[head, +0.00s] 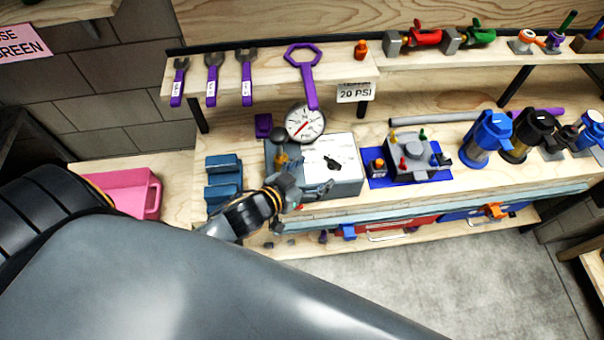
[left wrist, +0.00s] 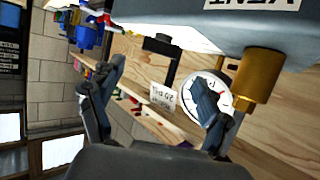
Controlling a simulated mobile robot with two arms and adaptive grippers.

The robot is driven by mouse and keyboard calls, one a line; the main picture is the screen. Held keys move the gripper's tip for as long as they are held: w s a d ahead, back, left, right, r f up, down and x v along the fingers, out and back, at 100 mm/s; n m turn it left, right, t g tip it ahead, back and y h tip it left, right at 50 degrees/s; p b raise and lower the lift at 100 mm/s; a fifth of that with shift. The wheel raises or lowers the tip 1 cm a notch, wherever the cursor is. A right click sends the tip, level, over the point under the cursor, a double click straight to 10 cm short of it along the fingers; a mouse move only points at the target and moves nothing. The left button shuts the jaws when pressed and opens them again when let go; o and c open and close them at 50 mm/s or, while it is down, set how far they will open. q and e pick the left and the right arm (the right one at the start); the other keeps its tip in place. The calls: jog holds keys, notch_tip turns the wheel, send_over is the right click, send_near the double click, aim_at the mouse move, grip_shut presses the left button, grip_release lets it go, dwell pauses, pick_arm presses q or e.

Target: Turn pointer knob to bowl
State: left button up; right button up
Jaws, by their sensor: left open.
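The black pointer knob (head: 333,164) sits on the white top panel of a grey box (head: 345,188) on the workbench. The panel's markings are too small to read, so I cannot tell which one is the bowl. My left gripper (head: 306,190) is open and empty at the front left corner of the box, short of the knob. In the left wrist view its two fingers (left wrist: 160,98) are spread apart, with the box's underside or side (left wrist: 180,22) and a brass fitting (left wrist: 258,78) close by. My right gripper is not in view.
A round gauge (head: 305,122) stands behind the box, and a purple wrench (head: 305,75) hangs above it. Blue blocks (head: 223,180) and a pink bin (head: 130,192) lie left. A grey device on a blue mat (head: 378,180) and several filter housings (head: 487,138) stand right.

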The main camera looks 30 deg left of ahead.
pick_arm(q)
jog(key=shift+v, duration=2.4)
jog(key=shift+w, duration=0.1)
